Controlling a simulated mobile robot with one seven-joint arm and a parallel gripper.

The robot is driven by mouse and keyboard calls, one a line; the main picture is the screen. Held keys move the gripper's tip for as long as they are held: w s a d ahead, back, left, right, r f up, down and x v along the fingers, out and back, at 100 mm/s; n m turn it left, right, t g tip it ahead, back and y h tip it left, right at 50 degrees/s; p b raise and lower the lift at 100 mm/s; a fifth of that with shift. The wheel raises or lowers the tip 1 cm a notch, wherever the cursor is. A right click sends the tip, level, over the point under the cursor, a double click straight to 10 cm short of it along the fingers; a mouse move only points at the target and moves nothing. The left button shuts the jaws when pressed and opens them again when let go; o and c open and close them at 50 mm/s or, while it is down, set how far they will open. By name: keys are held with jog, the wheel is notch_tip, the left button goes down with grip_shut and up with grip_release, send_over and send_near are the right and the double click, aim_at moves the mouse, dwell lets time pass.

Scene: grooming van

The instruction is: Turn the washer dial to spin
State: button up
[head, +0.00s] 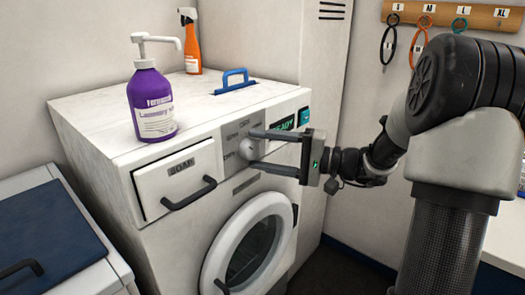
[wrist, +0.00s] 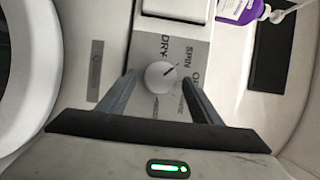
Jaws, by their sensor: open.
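The washer dial (head: 248,149) is a round pale knob on the grey panel at the washer's front, right of the soap drawer. In the wrist view the dial (wrist: 161,76) has a short dark mark slanting up and right, roughly toward the word SPIN. The word DRY is above it; a label starting with O is at right, partly covered by a finger. My gripper (head: 252,150) is open, with one finger on each side of the dial. In the wrist view my gripper (wrist: 160,78) shows small gaps between fingers and dial.
The soap drawer (head: 178,180) and round washer door (head: 247,250) are close to the dial. A READY display (head: 284,124) is right of the dial.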

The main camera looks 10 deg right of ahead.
jog(key=p+v, duration=0.2)
jog(key=v, duration=1.5)
jog(key=shift+d+p, duration=0.2)
jog(key=shift+p, duration=0.2)
